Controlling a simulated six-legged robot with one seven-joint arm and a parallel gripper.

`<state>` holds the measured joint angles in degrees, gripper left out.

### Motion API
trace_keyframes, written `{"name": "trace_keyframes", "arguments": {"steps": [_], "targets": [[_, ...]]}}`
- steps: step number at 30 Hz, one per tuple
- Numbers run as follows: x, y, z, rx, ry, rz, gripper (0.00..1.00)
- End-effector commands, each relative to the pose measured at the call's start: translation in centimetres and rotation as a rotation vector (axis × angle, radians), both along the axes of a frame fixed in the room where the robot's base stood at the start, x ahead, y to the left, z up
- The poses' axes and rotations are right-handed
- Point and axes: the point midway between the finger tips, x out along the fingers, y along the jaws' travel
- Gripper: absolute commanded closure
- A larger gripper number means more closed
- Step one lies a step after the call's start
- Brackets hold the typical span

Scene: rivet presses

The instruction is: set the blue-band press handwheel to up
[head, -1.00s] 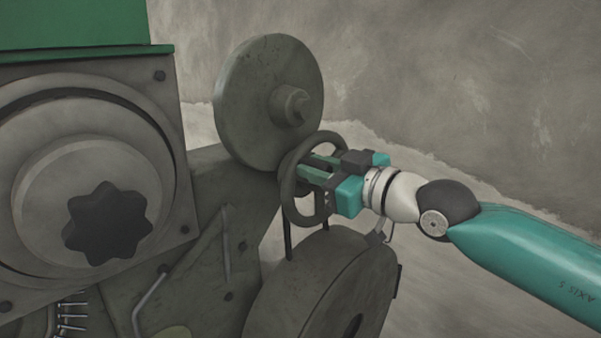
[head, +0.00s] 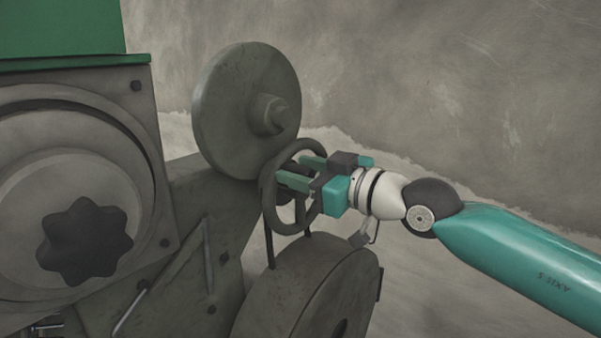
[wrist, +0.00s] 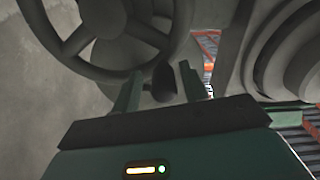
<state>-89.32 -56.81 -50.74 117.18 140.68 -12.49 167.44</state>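The handwheel (head: 268,197) is a dark grey spoked ring below the large round disc in the head view. It also fills the upper left of the wrist view (wrist: 48,40). My gripper (head: 301,171) is at the wheel's right side, its green fingers spread and pointing at the wheel. In the wrist view the fingers (wrist: 158,90) stand apart, with a dark rounded knob (wrist: 165,82) between them. I see gaps beside the knob, so the fingers do not look closed on it. No blue band shows in view.
A large disc (head: 235,110) stands just above the wheel, and a thick drum (head: 290,285) lies below it. The press body with a dark lobed knob (head: 85,240) is at the left.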

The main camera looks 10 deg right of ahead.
Motion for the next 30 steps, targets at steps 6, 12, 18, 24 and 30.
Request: {"name": "trace_keyframes", "arguments": {"steps": [6, 12, 18, 24, 30], "targets": [[0.0, 0.3, -0.1, -0.003, 0.002, 0.001, 0.57], [-0.8, -0.6, -0.2, -0.002, 0.003, 0.0, 0.57], [-3.4, -3.3, -0.1, 0.0, 0.001, -0.001, 0.57], [-6.6, -6.5, -0.1, 0.002, 0.0, -0.002, 0.57], [-9.0, -8.8, -0.1, 0.0, 0.001, 0.0, 0.57]]}}
